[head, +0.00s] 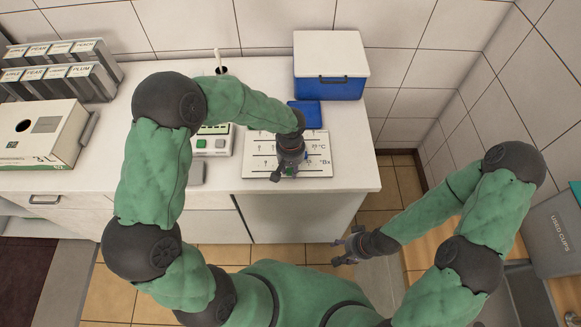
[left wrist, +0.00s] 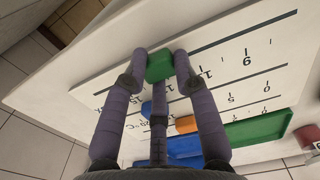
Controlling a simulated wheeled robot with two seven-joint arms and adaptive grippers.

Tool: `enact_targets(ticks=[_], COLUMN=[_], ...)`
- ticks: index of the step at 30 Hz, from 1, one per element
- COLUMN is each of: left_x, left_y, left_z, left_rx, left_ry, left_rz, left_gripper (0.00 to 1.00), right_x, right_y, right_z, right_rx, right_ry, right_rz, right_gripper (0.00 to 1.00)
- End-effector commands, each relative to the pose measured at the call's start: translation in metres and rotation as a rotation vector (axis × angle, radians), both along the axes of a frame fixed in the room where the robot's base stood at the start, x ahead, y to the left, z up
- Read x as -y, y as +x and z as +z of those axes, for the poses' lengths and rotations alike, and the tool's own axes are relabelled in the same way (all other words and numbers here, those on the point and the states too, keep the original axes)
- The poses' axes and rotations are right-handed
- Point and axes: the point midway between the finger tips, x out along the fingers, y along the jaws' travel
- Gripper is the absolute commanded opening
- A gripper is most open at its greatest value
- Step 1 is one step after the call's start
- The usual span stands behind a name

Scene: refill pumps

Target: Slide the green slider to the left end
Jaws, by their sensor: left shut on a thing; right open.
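The white slider panel (head: 262,171) lies on the counter below my left gripper (head: 280,176). In the left wrist view, the green slider (left wrist: 160,66) sits on the panel's nearest dark slot, between my left gripper's fingertips (left wrist: 160,62). The fingers are shut on it. In the head view the gripper mostly hides the slider; a bit of green (head: 291,171) shows. A blue slider (left wrist: 147,108) and an orange slider (left wrist: 186,124) sit on other slots. My right gripper (head: 343,250) is open and empty, off the counter's front at the right.
A blue tray (head: 308,112) and a blue-and-white cooler box (head: 330,68) stand behind the panel. A pale box (head: 42,133) and labelled holders (head: 62,75) are at the far left.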

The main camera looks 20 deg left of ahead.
Motion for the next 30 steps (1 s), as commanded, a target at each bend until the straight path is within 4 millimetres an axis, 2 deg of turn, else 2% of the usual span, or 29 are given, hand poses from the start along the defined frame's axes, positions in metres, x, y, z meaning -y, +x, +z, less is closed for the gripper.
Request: enact_targets(ticks=[5, 12, 16, 21, 29, 30], left_x=[-0.013, -0.071, -0.094, -0.106, -0.107, -0.107], left_y=[-0.003, -0.019, -0.026, -0.031, -0.031, -0.031], left_z=[0.000, 0.000, 0.000, 0.000, 0.000, 0.000], left_rx=[0.000, 0.001, 0.001, 0.000, -0.001, -0.001], left_ry=[0.001, 0.001, 0.001, 0.001, 0.002, 0.003], left_rz=[0.005, 0.007, 0.005, 0.000, -0.001, 0.000], left_gripper=[0.00, 0.00, 0.00, 0.00, 0.00, 0.31], right_x=[0.000, 0.000, 0.000, 0.000, 0.000, 0.000], right_y=[0.000, 0.000, 0.000, 0.000, 0.000, 0.000], right_z=[-0.002, -0.007, -0.008, -0.009, -0.008, -0.008], right_rx=[0.000, 0.000, 0.000, 0.000, 0.000, 0.000], right_ry=[0.000, 0.000, 0.000, 0.000, 0.000, 0.000], right_rz=[0.000, 0.000, 0.000, 0.000, 0.000, 0.000], right_gripper=[0.57, 0.57, 0.57, 0.57, 0.57, 0.57])
